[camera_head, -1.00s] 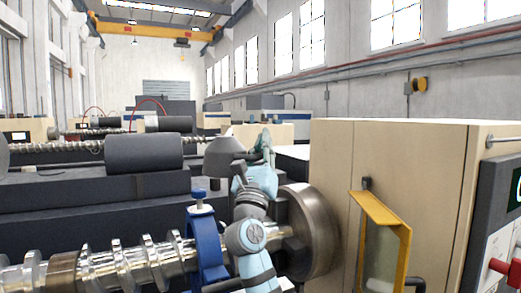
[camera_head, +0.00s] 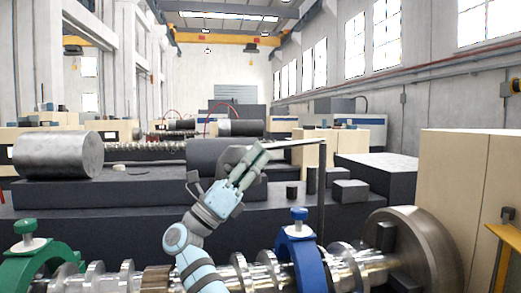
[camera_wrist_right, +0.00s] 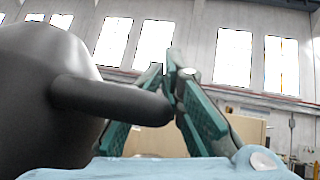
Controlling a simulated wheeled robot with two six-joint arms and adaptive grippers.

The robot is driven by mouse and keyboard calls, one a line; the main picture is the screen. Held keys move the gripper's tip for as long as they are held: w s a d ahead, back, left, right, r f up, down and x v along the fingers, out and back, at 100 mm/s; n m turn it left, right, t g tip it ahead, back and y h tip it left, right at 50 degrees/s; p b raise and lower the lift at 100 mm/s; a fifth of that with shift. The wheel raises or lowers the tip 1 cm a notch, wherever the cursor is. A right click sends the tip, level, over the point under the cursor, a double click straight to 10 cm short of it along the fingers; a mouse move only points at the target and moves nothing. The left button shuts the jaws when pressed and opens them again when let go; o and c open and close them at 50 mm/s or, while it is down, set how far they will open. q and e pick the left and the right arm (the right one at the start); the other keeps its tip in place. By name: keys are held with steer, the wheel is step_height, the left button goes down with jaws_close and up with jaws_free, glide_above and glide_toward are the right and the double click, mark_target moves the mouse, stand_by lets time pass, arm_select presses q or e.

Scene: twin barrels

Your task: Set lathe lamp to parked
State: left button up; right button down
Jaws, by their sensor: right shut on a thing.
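The arm runs left from the post's top to my right gripper (camera_head: 254,164). The lamp's head is hard to make out there against a dark roller. In the right wrist view the grey shade (camera_wrist_right: 45,90) fills the left side, and a dark rounded handle (camera_wrist_right: 115,101) sticks out from it. My right gripper (camera_wrist_right: 168,100) has its green-padded fingers shut on the handle, whose end lies between them. My left gripper is not in view.
A shiny crankshaft-like workpiece with a blue clamp (camera_head: 296,248) and a green clamp (camera_head: 25,250) lies in front. A round chuck (camera_head: 425,250) and beige cabinet (camera_head: 455,180) stand at right. A dark roller (camera_head: 208,155) and a steel cylinder (camera_head: 58,156) lie behind.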

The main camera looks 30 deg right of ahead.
steer(key=shift+w+f, duration=0.1)
steer(key=shift+f, duration=0.1)
steer(key=c, duration=1.9)
jaws_free()
steer(key=shift+d, duration=0.1)
steer(key=shift+w+d, duration=0.15)
steer(key=shift+w, duration=0.1)
steer(key=shift+s, duration=0.1)
steer(key=v, duration=0.7)
steer(key=shift+a+f, duration=0.1)
steer(key=shift+a, duration=0.25)
steer(key=shift+c, duration=0.3)
